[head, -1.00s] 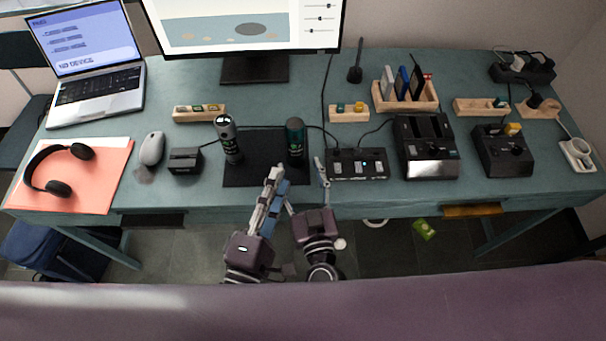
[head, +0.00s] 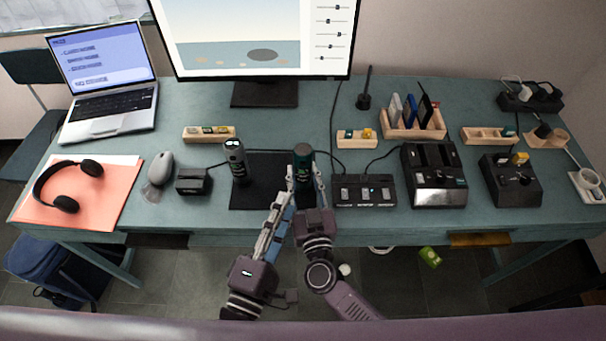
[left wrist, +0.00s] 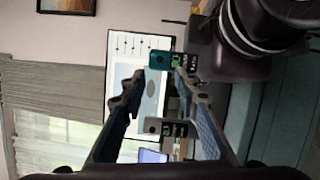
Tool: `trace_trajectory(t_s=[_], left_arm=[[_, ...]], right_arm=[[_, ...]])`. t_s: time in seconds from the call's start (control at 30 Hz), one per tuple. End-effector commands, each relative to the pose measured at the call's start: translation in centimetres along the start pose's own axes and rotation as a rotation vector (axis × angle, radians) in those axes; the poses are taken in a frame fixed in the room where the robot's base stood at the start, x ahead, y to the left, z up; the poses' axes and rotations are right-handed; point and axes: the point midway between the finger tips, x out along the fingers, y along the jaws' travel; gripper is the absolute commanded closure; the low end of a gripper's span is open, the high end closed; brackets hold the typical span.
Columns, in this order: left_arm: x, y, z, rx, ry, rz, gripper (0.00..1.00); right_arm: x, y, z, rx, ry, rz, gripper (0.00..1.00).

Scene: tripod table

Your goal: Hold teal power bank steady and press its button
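The teal power bank (head: 303,168) stands upright on the dark mat (head: 262,198); it also shows in the left wrist view (left wrist: 160,59). Its button cannot be made out. My right gripper (head: 304,174) appears open, with its fingers reaching to the two sides of the power bank; whether they touch it is unclear. My left gripper (head: 288,200) is open and empty at the table's front, just left of the right gripper and short of the power bank. Its two fingers show spread apart in the left wrist view (left wrist: 158,82).
A black switch box (head: 364,192) sits close on the right, and a small black box (head: 193,181) on the left. A monitor (head: 264,92) stands behind. My two arms are close together.

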Motion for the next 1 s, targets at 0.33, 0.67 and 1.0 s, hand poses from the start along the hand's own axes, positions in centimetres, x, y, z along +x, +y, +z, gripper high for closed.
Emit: trace_trajectory(t_s=[0.33, 0.67, 1.0], left_arm=[[0.0, 0.0, 0.0, 0.0, 0.0, 0.0, 0.73], [0.0, 0.0, 0.0, 0.0, 0.0, 0.0, 1.0], [0.0, 0.0, 0.0, 0.0, 0.0, 0.0, 1.0]], right_arm=[[-0.02, 0.03, 0.01, 0.0, 0.0, 0.0, 1.0], [-0.03, 0.03, 0.01, -0.001, 0.0, 0.0, 1.0], [-0.03, 0.04, 0.02, -0.001, 0.0, 0.0, 1.0]])
